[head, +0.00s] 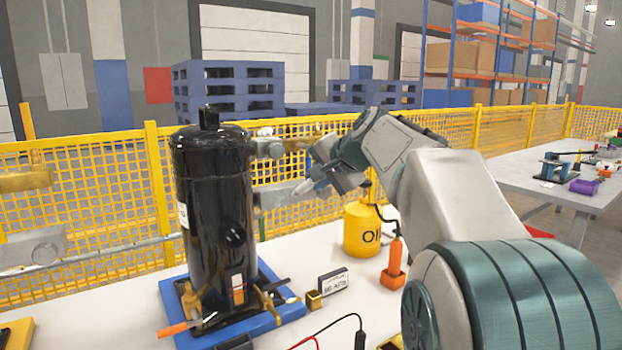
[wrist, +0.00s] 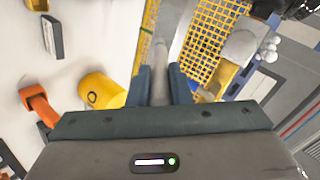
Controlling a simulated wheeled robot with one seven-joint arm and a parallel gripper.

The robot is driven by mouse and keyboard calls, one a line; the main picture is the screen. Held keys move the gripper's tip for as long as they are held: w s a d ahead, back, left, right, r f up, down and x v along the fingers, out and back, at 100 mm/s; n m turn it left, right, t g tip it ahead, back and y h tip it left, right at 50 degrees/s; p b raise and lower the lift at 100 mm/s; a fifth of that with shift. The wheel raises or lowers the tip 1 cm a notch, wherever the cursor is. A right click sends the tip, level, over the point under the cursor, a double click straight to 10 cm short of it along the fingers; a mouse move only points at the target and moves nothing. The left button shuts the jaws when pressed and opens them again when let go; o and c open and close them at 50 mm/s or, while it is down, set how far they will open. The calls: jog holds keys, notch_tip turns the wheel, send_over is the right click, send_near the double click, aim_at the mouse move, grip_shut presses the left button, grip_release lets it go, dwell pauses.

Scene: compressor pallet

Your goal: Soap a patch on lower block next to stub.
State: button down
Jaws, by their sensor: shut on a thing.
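The black compressor (head: 212,215) stands upright on a blue pallet (head: 285,318). A pale stub (head: 270,149) with white blobs juts from its upper right side. Below it, a grey block (head: 275,197), likely the lower block, shows beside the compressor; its join to any stub is unclear. My gripper (head: 322,174) is right of the compressor, shut on a pale, slim bottle-like thing (head: 303,187) whose tip points down-left near the grey block. In the wrist view the held thing (wrist: 160,75) lies between the two fingers. I cannot tell whether its tip touches the block.
A yellow oil can (head: 362,230) and an orange tool (head: 394,262) stand on the white table, right of the compressor. A small labelled box (head: 333,282) lies in front. Yellow mesh fence (head: 110,190) runs behind. A second table (head: 535,180) stands at right.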

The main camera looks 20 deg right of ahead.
jog(key=shift+a, duration=0.2)
jog(key=s+a, duration=0.2)
jog(key=a, duration=0.4)
jog(key=shift+a, duration=0.15)
dwell(0.4)
jog(key=s+d+b, duration=0.1)
jog(key=s+d, duration=0.1)
jog(key=s, duration=0.3)
jog(key=shift+s+b, duration=0.35)
jog(key=shift+s, duration=0.05)
